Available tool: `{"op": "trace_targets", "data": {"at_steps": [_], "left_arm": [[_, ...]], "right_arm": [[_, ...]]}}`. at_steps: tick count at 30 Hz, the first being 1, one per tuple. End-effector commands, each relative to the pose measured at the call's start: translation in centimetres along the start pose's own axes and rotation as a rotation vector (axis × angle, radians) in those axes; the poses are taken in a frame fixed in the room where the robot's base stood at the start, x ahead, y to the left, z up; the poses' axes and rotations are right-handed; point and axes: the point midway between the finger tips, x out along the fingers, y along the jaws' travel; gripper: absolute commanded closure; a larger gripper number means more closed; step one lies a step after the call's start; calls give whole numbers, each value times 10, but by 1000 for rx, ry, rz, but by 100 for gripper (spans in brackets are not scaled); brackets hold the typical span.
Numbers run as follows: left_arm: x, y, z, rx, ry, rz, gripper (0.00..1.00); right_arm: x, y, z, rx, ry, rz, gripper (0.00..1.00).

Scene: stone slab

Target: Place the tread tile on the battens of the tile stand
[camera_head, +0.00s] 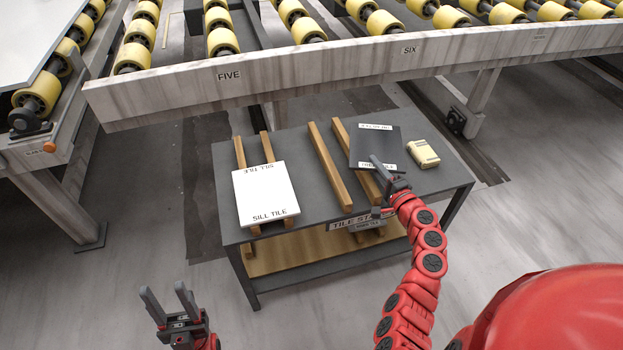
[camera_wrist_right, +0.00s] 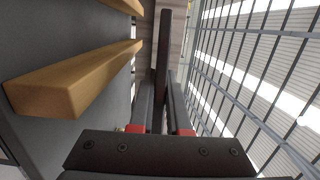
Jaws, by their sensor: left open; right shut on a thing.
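The dark grey tread tile (camera_head: 375,146), with white label strips at its far and near edges, is held flat by its near edge in my right gripper (camera_head: 384,172). In the right wrist view the tile (camera_wrist_right: 163,60) shows edge-on between the fingers, with a narrow gap between it and the wooden battens (camera_wrist_right: 75,85). In the head view it hangs over the far part of the right-hand batten pair (camera_head: 328,166), mostly over the right batten and beyond it. The tile stand (camera_head: 290,140) is a dark table. My left gripper (camera_head: 164,291) is open and empty, in front of the stand.
A white sill tile (camera_head: 266,195) lies on the left batten pair. A small cream block (camera_head: 423,154) sits at the stand's right side. A roller conveyor beam (camera_head: 300,70) runs behind the stand. A wooden lower shelf (camera_head: 300,252) shows beneath.

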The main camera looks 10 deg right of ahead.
Motion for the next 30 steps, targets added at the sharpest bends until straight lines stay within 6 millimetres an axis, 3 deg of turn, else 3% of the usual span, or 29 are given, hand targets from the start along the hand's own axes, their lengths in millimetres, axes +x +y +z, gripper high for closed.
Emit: {"op": "trace_targets", "data": {"at_steps": [9, 15, 20, 27, 30], "left_arm": [[11, 0, -2, 0, 0, 0, 50], [14, -1, -2, 0, 0, 0, 50], [14, -1, -2, 0, 0, 0, 50], [-1, 0, 0, 0, 0, 0, 50], [-1, 0, 0, 0, 0, 0, 50]], "right_arm": [[9, 5, 90, 5, -7, -3, 100], [13, 8, 134, 1, -3, -4, 100], [14, 11, 148, -1, -3, -3, 100], [15, 43, 148, 0, -2, -1, 100], [15, 47, 148, -1, -1, -3, 100]]}}
